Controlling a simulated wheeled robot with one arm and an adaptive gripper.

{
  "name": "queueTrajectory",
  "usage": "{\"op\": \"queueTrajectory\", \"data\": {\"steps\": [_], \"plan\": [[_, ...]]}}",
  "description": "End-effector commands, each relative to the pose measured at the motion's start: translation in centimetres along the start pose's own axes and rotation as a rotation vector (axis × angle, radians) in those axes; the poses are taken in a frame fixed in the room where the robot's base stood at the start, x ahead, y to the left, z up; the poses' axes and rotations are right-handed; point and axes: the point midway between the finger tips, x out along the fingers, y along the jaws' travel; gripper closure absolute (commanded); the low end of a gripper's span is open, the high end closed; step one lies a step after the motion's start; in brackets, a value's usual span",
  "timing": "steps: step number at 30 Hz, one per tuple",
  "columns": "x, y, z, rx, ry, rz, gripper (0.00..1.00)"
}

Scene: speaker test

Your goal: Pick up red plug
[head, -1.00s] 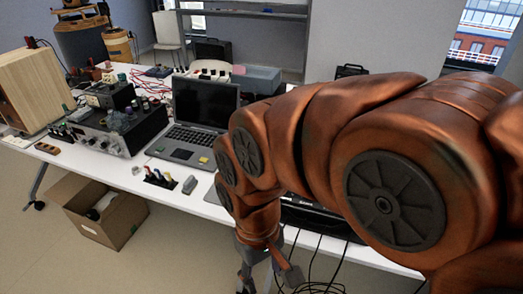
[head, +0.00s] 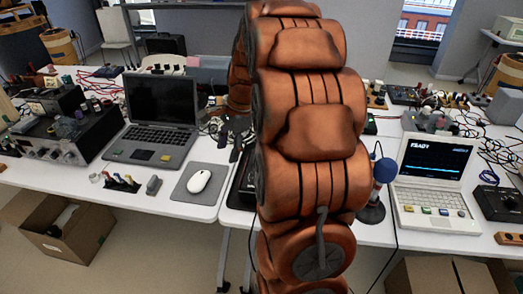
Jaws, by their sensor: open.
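A dark holder with a row of small coloured plugs (head: 121,182) stands near the front edge of the white table, in front of the open laptop. The plugs are too small for me to tell surely which one is red. My gripper (head: 231,140) is dark grey, points down and is open. It is over the table behind the mouse pad, to the right of the plugs and apart from them. My orange arm hides part of the table's middle.
A white mouse (head: 199,181) lies on a grey pad between the plugs and my arm. The laptop (head: 160,125) stands behind the plugs. A white laptop (head: 433,185) and a blue-topped microphone (head: 383,172) are on the right. A cardboard box (head: 65,235) is on the floor.

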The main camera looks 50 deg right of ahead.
Motion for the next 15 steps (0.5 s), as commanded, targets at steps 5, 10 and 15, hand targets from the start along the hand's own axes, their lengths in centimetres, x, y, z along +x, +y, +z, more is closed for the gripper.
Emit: {"op": "queueTrajectory", "data": {"steps": [5, 10, 15], "plan": [[0.2, -2.9, -7.9, 0.330, -0.029, -0.073, 0.46], [0.1, -4.2, -14.4, 0.584, -0.056, -0.134, 0.46], [0.0, -4.6, -18.3, 0.734, -0.076, -0.171, 0.46]]}}
